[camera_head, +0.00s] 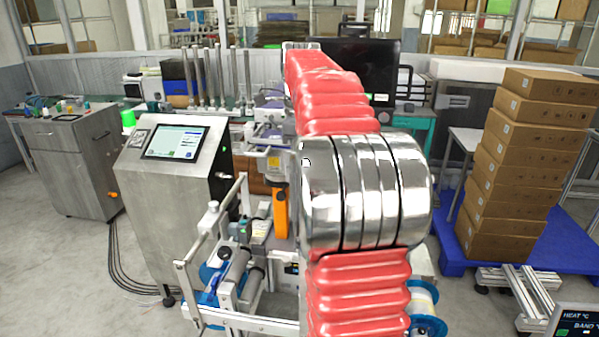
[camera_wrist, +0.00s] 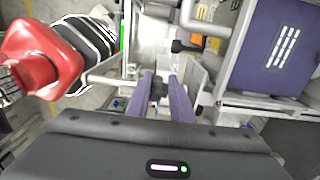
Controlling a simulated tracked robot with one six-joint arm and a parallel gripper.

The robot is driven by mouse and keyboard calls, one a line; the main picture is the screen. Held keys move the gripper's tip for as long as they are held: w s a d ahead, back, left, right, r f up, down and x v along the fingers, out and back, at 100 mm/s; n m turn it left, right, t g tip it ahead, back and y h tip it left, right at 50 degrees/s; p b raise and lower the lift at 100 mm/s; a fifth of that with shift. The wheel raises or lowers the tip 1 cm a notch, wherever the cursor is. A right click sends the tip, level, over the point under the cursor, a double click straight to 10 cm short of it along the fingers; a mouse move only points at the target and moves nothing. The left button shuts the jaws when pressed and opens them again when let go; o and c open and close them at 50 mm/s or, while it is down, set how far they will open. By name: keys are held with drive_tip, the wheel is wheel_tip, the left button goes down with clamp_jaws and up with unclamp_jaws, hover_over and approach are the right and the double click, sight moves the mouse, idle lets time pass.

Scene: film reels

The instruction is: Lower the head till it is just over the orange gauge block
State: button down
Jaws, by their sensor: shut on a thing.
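An orange upright piece (camera_head: 280,213), which looks like the gauge block, stands on the machine left of my arm in the head view. A grey head part (camera_head: 273,163) with a yellow label is just above it; I cannot tell the exact gap. In the wrist view my gripper (camera_wrist: 162,80) has two purple fingers closed around a small black knob (camera_wrist: 158,89) on the machine. A small orange patch (camera_wrist: 197,41) shows beyond the fingers; I cannot tell whether it is the block. My arm hides the gripper in the head view.
A steel cabinet with a screen (camera_head: 177,142) stands left of the machine. Metal rails and rollers (camera_head: 235,265) sit in front. Stacked cartons (camera_head: 520,150) stand on a blue pallet (camera_head: 560,240) at the right.

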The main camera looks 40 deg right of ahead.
drive_tip(key=g+h, duration=0.1)
drive_tip(key=g, duration=0.1)
drive_tip(key=a+g+h, duration=0.1)
drive_tip(key=shift+w+f+g+h, duration=0.15)
drive_tip(key=shift+g+h, duration=0.25)
drive_tip(key=shift+d+g+h, duration=0.1)
drive_tip(key=shift+g+h, duration=0.3)
drive_tip(key=shift+g, duration=0.1)
drive_tip(key=c, duration=1.7)
unclamp_jaws()
drive_tip(key=shift+f, duration=0.1)
drive_tip(key=shift+c, duration=0.2)
drive_tip(key=v, duration=0.7)
